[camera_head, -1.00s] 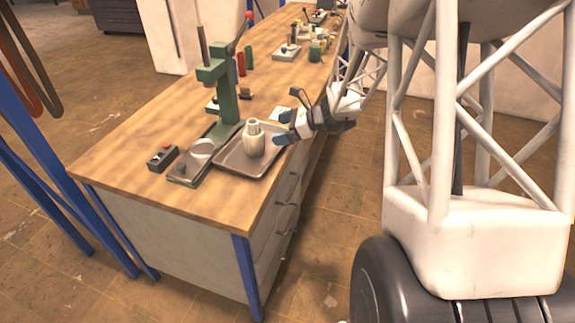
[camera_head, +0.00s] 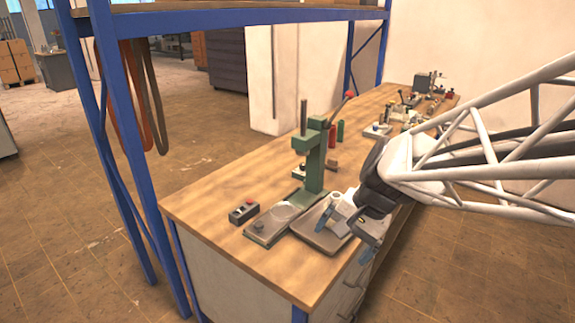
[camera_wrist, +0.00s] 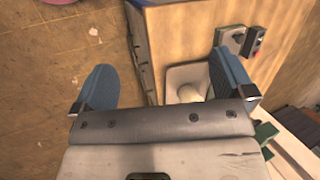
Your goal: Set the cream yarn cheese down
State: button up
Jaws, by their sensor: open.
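The cream yarn cheese (camera_head: 337,198) stands in the grey metal tray (camera_head: 310,238) on the workbench. In the head view my gripper hides much of it. In the wrist view a cream piece of it (camera_wrist: 189,92) shows in the tray (camera_wrist: 178,75), beside the right finger and partly behind the gripper body. My gripper (camera_head: 348,230) is open above the tray's near right side; its blue fingers are wide apart in the wrist view (camera_wrist: 164,82). Whether a finger touches the cheese cannot be told.
A green hand press (camera_head: 315,160) stands just behind the tray, its base and round plate to the left. A control box with a red button (camera_head: 243,213) is at the left. Small goods (camera_head: 377,130) crowd the far bench. Bare wood (camera_head: 215,195) is free at the left. Blue rack posts (camera_head: 125,110) rise beyond.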

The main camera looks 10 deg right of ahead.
jog(key=s+r+n+t+h, duration=0.1)
jog(key=s+r+n+h, duration=0.2)
jog(key=s+n, duration=0.4)
jog(key=shift+s+d+h, duration=0.2)
jog(key=shift+s+h, duration=0.6)
jog(key=shift+s, duration=1.1)
